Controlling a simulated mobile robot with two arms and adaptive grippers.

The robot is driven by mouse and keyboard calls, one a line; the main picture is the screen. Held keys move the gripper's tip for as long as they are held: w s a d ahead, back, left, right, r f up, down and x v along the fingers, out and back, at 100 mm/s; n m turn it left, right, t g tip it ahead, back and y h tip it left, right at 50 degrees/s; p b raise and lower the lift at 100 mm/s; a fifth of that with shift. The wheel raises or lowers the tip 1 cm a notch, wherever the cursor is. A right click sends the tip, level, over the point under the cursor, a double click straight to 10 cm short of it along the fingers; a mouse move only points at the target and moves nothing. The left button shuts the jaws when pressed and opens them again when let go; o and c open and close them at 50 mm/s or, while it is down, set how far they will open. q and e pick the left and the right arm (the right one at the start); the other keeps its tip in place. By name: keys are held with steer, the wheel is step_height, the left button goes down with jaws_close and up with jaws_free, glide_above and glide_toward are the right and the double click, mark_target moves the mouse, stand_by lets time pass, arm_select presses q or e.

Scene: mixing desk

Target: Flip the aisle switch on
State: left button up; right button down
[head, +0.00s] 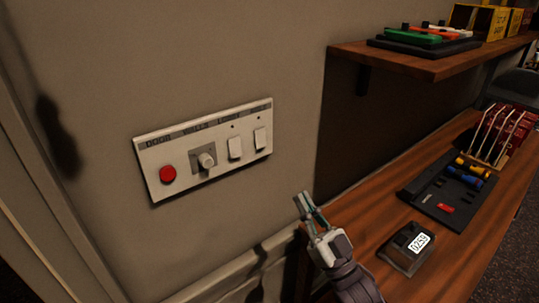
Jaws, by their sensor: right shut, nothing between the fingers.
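A white switch panel (190,186) is fixed to the wall. It carries a red button (168,174) at the left, a round knob (207,159), and two white rocker switches, one (235,148) beside the knob and one (260,138) at the right end. Dark labels run along the panel's top; they are too small to read surely, so I cannot tell which one is the aisle switch or its state. My right gripper (303,199) is shut and empty, below and right of the panel, apart from it. My left gripper is not in view.
A wooden desk (464,237) at the right bears a small device with a number display (405,252) and a black control board (432,195). A wooden shelf (428,67) juts from the wall above it. The wall around the panel is clear.

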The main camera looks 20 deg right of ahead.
mark_target(261, 141)
steer(key=p+x, duration=0.1)
steer(key=x, duration=0.3)
steer(key=f+p+x, duration=0.1)
steer(key=p+x, duration=0.1)
steer(key=x, duration=0.2)
steer(key=w+p+x, duration=0.1)
steer(key=x, duration=0.3)
steer(key=shift+w+a+f+p, duration=0.15)
steer(key=shift+a+f+p, duration=0.05)
steer(key=shift+f+p, duration=0.1)
steer(key=shift+w+a+f, duration=0.15)
steer(key=shift+w+a, duration=0.05)
steer(key=shift+w, duration=0.3)
